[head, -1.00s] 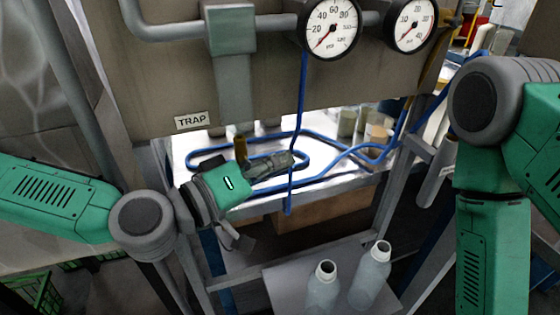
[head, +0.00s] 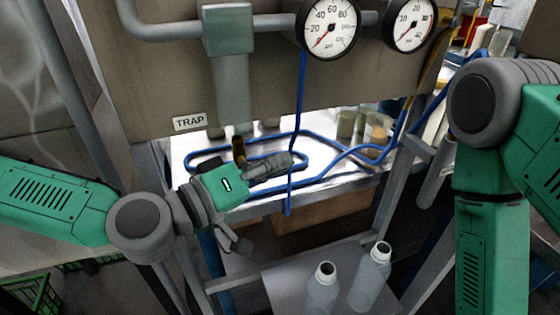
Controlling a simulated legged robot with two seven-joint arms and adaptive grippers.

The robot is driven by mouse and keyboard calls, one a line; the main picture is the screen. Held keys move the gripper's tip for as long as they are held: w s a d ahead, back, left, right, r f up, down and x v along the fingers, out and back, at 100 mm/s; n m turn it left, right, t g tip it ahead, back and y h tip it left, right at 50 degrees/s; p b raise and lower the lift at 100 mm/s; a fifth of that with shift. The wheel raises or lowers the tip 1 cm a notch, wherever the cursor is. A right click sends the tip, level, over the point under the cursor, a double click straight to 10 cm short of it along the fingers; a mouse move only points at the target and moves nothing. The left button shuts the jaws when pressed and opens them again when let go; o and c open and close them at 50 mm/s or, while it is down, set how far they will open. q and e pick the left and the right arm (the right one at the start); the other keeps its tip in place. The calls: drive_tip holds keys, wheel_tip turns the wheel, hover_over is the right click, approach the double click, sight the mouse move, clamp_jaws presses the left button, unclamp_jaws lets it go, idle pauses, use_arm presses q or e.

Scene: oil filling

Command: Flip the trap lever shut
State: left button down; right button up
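The TRAP label (head: 190,122) is on the grey-brown panel, left of a vertical grey pipe (head: 233,95). A small brass-coloured fitting (head: 239,148) shows below that pipe, just behind my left gripper. I cannot make out the trap lever clearly. My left gripper (head: 290,160) reaches in from the left below the panel, its fingers pointing right, near the hanging blue hose. Its fingers look close together, but I cannot tell whether they are shut or hold anything. My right arm comes down at the right edge; its gripper is out of view.
Two pressure gauges (head: 329,27) (head: 410,22) sit on the panel's pipe. A blue hose (head: 302,95) hangs down beside my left gripper. Two pale bottles (head: 322,290) (head: 370,278) stand on a low shelf. Several jars stand on the bench behind.

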use_arm(q)
drive_tip(key=shift+s+d, duration=0.1)
drive_tip(key=shift+s, duration=0.15)
drive_tip(key=c, duration=1.6)
unclamp_jaws()
drive_tip(key=shift+s, duration=0.1)
drive_tip(key=shift+a+r, duration=0.1)
drive_tip(key=shift+a, duration=0.1)
drive_tip(key=shift+a, duration=0.2)
drive_tip(key=v, duration=0.7)
drive_tip(key=shift+a, duration=0.2)
